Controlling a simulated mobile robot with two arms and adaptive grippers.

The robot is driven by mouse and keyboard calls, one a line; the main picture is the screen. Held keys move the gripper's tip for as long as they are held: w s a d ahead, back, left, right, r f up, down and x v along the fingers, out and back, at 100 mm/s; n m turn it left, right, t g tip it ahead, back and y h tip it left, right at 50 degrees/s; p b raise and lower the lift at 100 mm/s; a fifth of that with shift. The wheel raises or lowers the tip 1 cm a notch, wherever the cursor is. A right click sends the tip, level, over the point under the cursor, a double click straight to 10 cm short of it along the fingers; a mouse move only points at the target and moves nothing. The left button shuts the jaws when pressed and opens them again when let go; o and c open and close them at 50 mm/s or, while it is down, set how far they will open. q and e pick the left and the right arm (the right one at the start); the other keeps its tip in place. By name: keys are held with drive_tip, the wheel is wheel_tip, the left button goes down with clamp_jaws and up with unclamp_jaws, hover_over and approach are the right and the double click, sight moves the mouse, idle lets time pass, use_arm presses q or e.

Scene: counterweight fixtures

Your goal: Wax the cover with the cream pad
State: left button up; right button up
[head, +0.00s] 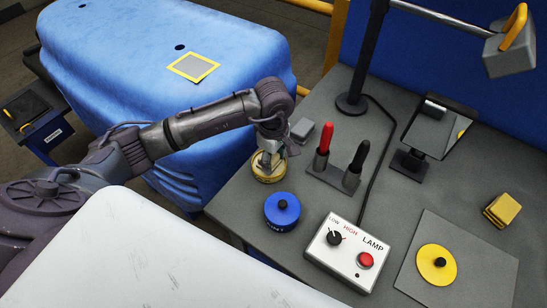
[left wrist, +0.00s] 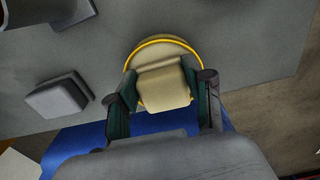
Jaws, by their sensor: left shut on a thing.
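The blue cover (head: 130,60) lies at the upper left in the head view. It bears a grey patch with a yellow border (head: 194,67). My left gripper (head: 270,153) points down over a round, yellow-rimmed tin (head: 268,177) on the grey bench. In the left wrist view, its fingers (left wrist: 163,100) are shut on the cream pad (left wrist: 163,88). The pad overlaps the tin (left wrist: 163,45); I cannot tell whether it touches what is inside. A grey pad (head: 302,128) lies beside it, also in the left wrist view (left wrist: 57,98). My right gripper is not in view.
A blue tin (head: 282,212) with a black knob stands near the held pad. A red and a black handled tool stand in a holder (head: 328,180). The lamp box (head: 345,250), yellow knobbed disc (head: 432,277), yellow blocks (head: 503,209) and mirror (head: 438,132) are further right.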

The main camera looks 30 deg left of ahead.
sight(273, 159)
use_arm(q)
drive_tip(key=shift+s+f+b, duration=0.1)
drive_tip(key=shift+b, duration=0.2)
idle(1.2)
drive_tip(key=shift+r+p, duration=0.55)
drive_tip(key=shift+r, duration=0.4)
drive_tip(key=shift+r+p, duration=1.15)
drive_tip(key=shift+r, duration=1.45)
